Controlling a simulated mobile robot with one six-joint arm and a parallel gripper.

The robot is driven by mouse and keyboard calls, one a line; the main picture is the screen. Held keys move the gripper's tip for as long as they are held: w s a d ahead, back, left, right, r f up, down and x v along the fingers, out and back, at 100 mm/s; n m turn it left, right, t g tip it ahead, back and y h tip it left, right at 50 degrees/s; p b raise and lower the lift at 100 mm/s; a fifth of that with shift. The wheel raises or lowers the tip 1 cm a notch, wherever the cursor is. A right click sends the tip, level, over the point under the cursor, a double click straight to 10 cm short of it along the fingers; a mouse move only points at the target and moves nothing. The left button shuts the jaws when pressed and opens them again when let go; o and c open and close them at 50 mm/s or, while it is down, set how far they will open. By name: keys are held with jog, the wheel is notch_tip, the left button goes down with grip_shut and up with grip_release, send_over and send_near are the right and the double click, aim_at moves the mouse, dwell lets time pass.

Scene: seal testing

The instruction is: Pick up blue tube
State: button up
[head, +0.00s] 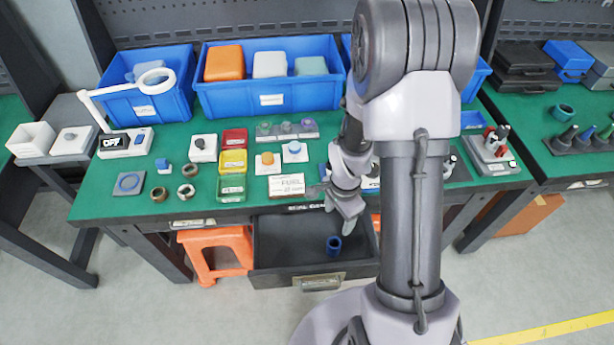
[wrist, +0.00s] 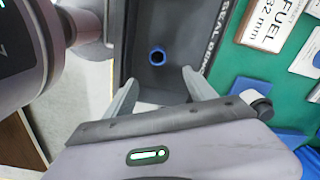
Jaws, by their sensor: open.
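The blue tube (head: 333,246) is a short hollow cylinder in the open dark drawer (head: 277,262) below the workbench. It stands on the drawer floor with its open end up. In the wrist view the tube (wrist: 157,57) shows ahead of my fingers, its dark bore facing the camera. My gripper (head: 344,210) hangs at the bench's front edge, above the drawer and apart from the tube. In the wrist view my gripper (wrist: 158,88) has its two fingers spread wide with nothing between them.
The green bench top (head: 225,208) borders the drawer and holds a FUEL card (head: 287,185), coloured trays (head: 232,162), rings and small fixtures. Blue bins (head: 270,95) stand behind. An orange stool (head: 215,250) is left of the drawer. The rest of the drawer floor looks empty.

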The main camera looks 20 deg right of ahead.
jog(key=b, duration=0.5)
send_near(336, 241)
jog(key=f, duration=0.2)
jog(key=s+a+f, duration=0.1)
jog(key=f, duration=0.2)
jog(key=shift+s+a+f, duration=0.15)
jog(key=shift+s+f, duration=0.05)
jog(key=shift+f, duration=0.2)
jog(key=f+b, duration=0.1)
jog(key=f, duration=0.1)
jog(key=f+b, duration=0.2)
jog(key=f, duration=0.1)
jog(key=shift+w+f, duration=0.25)
jog(key=shift+f, duration=0.05)
jog(key=shift+r, duration=0.2)
jog(key=shift+c, duration=0.2)
grip_shut()
